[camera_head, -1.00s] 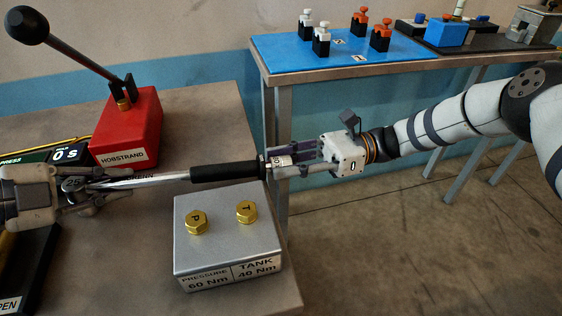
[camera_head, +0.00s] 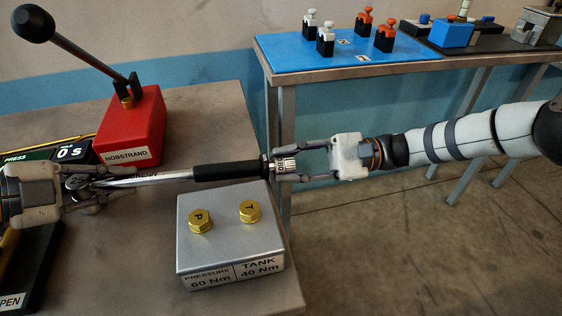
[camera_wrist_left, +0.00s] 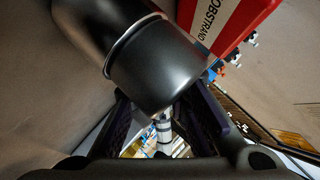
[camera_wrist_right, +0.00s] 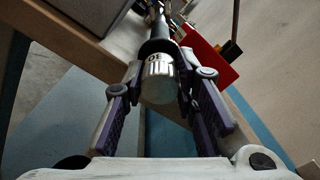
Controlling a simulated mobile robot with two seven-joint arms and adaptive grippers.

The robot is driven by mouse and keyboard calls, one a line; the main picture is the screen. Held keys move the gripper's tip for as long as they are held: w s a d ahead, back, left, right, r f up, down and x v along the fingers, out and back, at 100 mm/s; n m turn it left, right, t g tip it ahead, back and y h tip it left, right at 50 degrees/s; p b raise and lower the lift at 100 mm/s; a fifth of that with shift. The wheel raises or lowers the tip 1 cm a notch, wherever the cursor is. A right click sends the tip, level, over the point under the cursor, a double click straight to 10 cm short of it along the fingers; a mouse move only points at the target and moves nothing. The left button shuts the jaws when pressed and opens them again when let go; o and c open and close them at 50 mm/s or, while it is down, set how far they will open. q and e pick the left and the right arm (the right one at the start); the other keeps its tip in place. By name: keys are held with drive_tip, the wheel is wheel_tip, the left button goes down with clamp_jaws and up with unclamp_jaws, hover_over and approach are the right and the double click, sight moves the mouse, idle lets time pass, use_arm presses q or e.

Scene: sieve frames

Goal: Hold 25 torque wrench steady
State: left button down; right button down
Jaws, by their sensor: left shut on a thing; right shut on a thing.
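The torque wrench (camera_head: 150,178) lies level in the head view, with a silver shaft, a black grip (camera_head: 226,171) and a silver numbered end knob (camera_head: 283,164). My left gripper (camera_head: 84,184) is shut on the wrench's head end at the left. In the left wrist view a dark cylinder (camera_wrist_left: 155,65) fills the space before its fingers. My right gripper (camera_head: 284,164) is shut on the end knob. The right wrist view shows the knob (camera_wrist_right: 158,78) between its purple-padded fingers.
A silver block (camera_head: 230,235) with two brass caps, marked PRESSURE 60 Nm and TANK 40 Nm, stands just below the wrench. A red HOBSTRAND box (camera_head: 130,125) with a black-knobbed lever stands behind. A blue-topped table (camera_head: 345,58) with fittings is at the back right.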

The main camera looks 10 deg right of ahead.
drive_tip(key=shift+n, duration=0.5)
idle(0.3)
drive_tip(key=c, duration=1.3)
unclamp_jaws()
drive_tip(key=d, duration=1.2)
drive_tip(key=shift+s+f, duration=0.1)
drive_tip(key=shift+f, duration=0.1)
use_arm(q)
drive_tip(key=c, duration=1.4)
unclamp_jaws()
drive_tip(key=shift+c, duration=0.2)
